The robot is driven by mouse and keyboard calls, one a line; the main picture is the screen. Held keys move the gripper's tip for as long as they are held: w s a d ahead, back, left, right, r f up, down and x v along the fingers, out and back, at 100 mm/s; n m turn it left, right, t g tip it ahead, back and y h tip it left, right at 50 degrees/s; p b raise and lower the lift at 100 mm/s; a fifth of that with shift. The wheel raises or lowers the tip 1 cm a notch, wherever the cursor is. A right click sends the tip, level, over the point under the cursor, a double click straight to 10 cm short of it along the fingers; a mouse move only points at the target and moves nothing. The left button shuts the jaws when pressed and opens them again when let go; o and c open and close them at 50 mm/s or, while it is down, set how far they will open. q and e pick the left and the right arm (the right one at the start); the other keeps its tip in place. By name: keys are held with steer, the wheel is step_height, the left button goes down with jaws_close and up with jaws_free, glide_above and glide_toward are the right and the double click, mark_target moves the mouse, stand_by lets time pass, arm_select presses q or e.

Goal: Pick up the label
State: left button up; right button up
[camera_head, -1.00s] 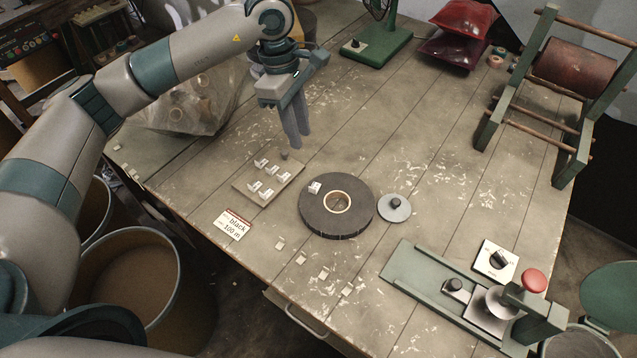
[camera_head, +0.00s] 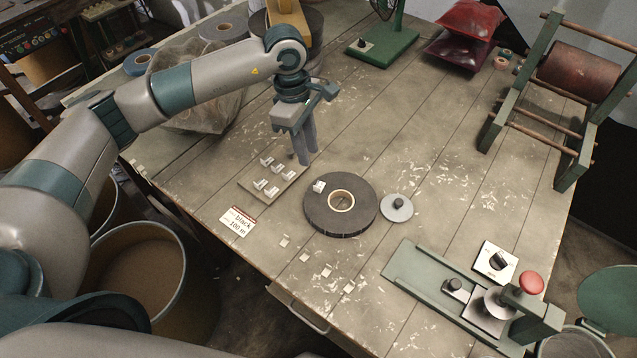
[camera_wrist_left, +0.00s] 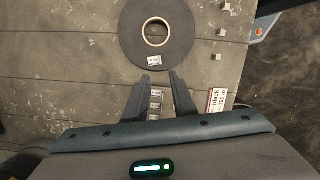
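Several small white labels (camera_head: 266,172) stand in rows on a flat square board (camera_head: 247,182) left of a black tape roll (camera_head: 324,214). One white label (camera_head: 319,187) is on top of the roll, near its edge; it also shows in the left wrist view (camera_wrist_left: 154,61). My left gripper (camera_head: 304,161) points down just behind the board's right corner, behind the roll. In the left wrist view its fingers (camera_wrist_left: 159,76) are apart, with some labels (camera_wrist_left: 156,100) visible between them and nothing held. The fingers hide part of the board there. My right gripper is not in view.
A card reading "black 100 m" (camera_head: 238,221) lies by the table's front edge. A grey disc with a knob (camera_head: 397,207) is right of the roll. A green press (camera_head: 470,300) stands front right, a roller frame (camera_head: 560,90) back right. The middle behind the roll is clear.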

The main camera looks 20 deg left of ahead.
arm_select(q)
steer(key=p, duration=0.2)
glide_above(317, 187)
steer(key=a, duration=0.2)
steer(key=f, duration=0.6)
steer(key=shift+w+d, duration=0.2)
steer(key=shift+d, duration=0.05)
steer(key=shift+f, duration=0.2)
steer(key=shift+s+d+f+p, duration=0.1)
steer(key=shift+d+f+p, duration=0.1)
steer(key=shift+f+p, duration=0.35)
steer(key=shift+d+f+p, duration=0.15)
steer(key=shift+f+p, duration=0.3)
steer(key=shift+p, duration=0.15)
step_height(317, 187, down, 2)
steer(key=shift+d+f+p, duration=0.1)
steer(key=shift+d+p, duration=0.05)
steer(key=shift+p, duration=0.35)
steer(key=shift+f, duration=0.5)
jaws_close()
